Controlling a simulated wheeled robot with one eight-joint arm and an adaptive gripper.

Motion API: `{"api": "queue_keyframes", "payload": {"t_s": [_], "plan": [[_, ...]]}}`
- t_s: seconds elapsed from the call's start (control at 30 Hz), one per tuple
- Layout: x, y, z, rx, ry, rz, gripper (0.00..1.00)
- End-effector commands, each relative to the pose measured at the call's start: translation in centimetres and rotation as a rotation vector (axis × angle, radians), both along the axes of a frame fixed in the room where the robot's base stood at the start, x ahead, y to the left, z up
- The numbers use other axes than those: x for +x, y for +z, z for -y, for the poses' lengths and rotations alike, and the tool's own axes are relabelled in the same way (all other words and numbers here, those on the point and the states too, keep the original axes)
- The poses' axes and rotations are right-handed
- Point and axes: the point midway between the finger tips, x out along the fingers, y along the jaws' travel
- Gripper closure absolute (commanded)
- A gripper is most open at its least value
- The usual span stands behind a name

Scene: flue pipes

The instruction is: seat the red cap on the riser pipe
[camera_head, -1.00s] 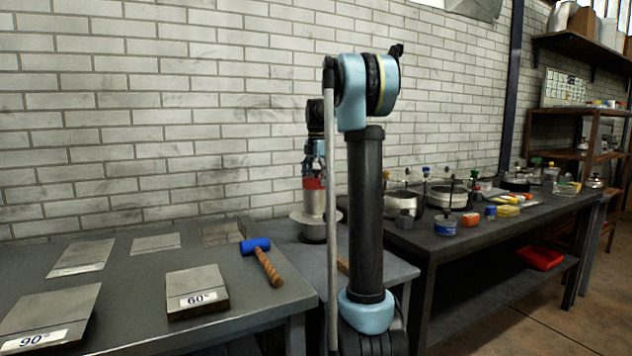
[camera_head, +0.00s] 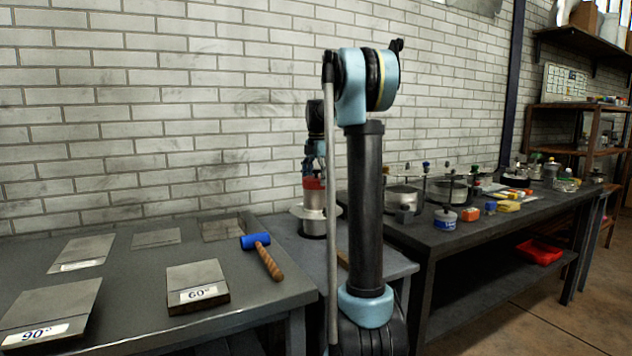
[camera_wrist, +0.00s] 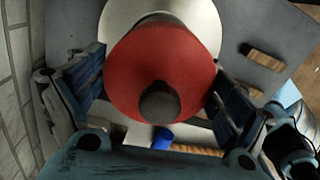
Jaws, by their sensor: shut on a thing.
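The red cap (camera_head: 314,183), a domed piece with a dark round knob, is between my gripper's fingers (camera_wrist: 160,92) in the wrist view. My gripper (camera_head: 314,172) is shut on it, pointing down, with one blue ribbed finger on each side. In the head view the cap is directly above the silver riser pipe (camera_head: 314,199), with no clear gap between them; I cannot tell how far down it sits. The pipe stands upright with a pale round flange (camera_head: 300,211) around it. That flange also shows behind the cap in the wrist view (camera_wrist: 205,22), where the cap hides the pipe.
A blue-headed mallet (camera_head: 256,242) lies on the left bench beside a plate marked 60° (camera_head: 195,280). Other flat plates lie there too. The brick wall (camera_head: 150,110) is close behind. A right bench (camera_head: 440,235) carries pots and small coloured items.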

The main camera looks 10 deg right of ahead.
Motion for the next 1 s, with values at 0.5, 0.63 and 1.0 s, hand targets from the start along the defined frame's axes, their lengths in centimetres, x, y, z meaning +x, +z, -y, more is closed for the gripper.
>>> {"api": "queue_keyframes", "payload": {"t_s": [0.5,0.63,1.0], "plan": [[0.0,-0.8,0.0,0.0,0.0,0.0,0.0],[0.0,-0.8,0.0,0.0,0.0,0.0,0.0],[0.0,0.2,0.0,0.0,0.0,0.0,0.0]]}}
